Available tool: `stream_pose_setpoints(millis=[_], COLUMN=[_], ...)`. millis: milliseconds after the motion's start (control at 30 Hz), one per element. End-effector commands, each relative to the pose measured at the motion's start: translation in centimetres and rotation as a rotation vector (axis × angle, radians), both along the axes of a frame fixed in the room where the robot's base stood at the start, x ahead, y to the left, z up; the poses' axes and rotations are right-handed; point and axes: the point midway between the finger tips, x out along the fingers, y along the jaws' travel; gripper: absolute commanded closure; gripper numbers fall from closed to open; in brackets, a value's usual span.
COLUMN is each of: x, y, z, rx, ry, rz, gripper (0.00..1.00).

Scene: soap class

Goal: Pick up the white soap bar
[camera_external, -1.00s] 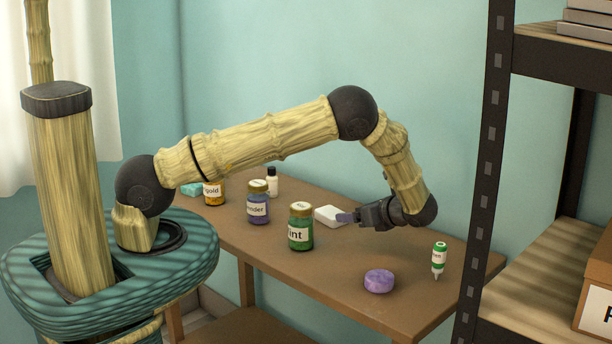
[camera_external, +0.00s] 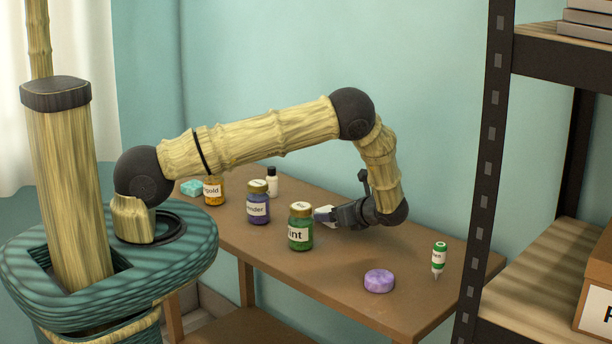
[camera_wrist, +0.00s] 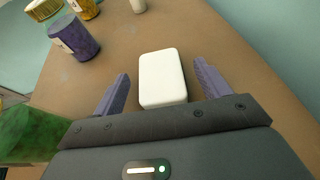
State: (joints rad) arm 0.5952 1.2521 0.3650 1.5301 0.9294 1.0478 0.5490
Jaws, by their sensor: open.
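The white soap bar (camera_wrist: 162,78) lies flat on the brown table, a rounded rectangular block. In the wrist view it sits between the two purple fingers of my gripper (camera_wrist: 160,90), with a gap on each side; its near end is close to the palm. In the external view the soap (camera_external: 322,213) is mostly hidden behind my gripper (camera_external: 335,216) and the green jar. My gripper is open, low over the table, and pointing left.
A green mint jar (camera_external: 301,228) stands close to my gripper; it also shows at the wrist view's left edge (camera_wrist: 28,135). A purple jar (camera_external: 258,205), an orange jar (camera_external: 214,191) and a white bottle (camera_external: 272,182) stand farther left.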

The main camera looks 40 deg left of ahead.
Motion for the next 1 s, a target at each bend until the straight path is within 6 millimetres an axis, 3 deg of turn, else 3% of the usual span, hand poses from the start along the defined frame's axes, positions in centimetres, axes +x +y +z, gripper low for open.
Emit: stream_pose_setpoints(millis=[200, 700, 967, 1000], x=[0.3, 0.3, 0.3, 0.3], y=[2.1, 2.0, 2.0, 2.0], z=[-0.8, -0.8, -0.8, -0.8], rx=[0.000, -0.001, -0.001, 0.000], ry=[0.000, 0.000, 0.000, 0.000], rz=[-0.001, -0.001, -0.001, -0.001], gripper=[0.25, 0.25, 0.74, 0.75])
